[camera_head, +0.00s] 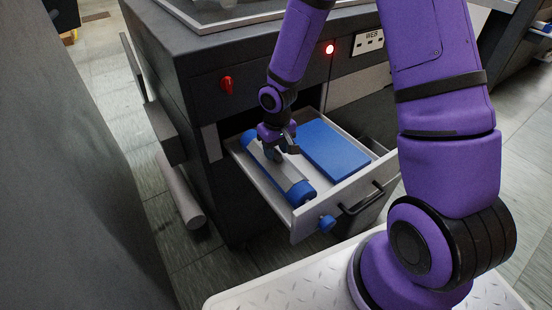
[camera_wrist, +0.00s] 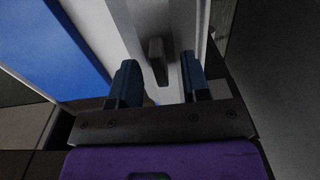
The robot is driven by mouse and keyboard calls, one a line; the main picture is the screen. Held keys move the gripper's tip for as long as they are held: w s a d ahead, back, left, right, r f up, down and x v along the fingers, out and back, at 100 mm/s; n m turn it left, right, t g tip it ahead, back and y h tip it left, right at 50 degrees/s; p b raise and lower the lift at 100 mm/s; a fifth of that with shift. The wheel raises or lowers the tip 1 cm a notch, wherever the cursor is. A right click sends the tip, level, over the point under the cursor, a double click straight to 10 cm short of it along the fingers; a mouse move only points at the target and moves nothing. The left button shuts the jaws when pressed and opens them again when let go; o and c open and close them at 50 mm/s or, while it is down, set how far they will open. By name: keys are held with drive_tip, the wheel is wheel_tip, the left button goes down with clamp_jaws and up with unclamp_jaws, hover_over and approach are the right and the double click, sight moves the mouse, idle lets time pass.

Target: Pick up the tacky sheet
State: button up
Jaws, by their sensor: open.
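A flat blue rectangular pad, seemingly the tacky sheet (camera_head: 333,147), lies in the right part of an open drawer. It also shows at the left of the wrist view (camera_wrist: 52,45), with a pale edge beside it. My gripper (camera_head: 283,152) is low over the drawer, left of the pad and close to a roller. In the wrist view my gripper (camera_wrist: 159,82) is open, its dark blue fingers apart. A small grey block (camera_wrist: 158,62) shows between the fingers; I cannot tell what it belongs to. The blue pad is outside the fingers.
The roller (camera_head: 290,184), grey with blue ends, lies along the drawer's left side.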

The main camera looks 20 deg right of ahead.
drive_tip(key=shift+f, duration=0.55)
clamp_jaws()
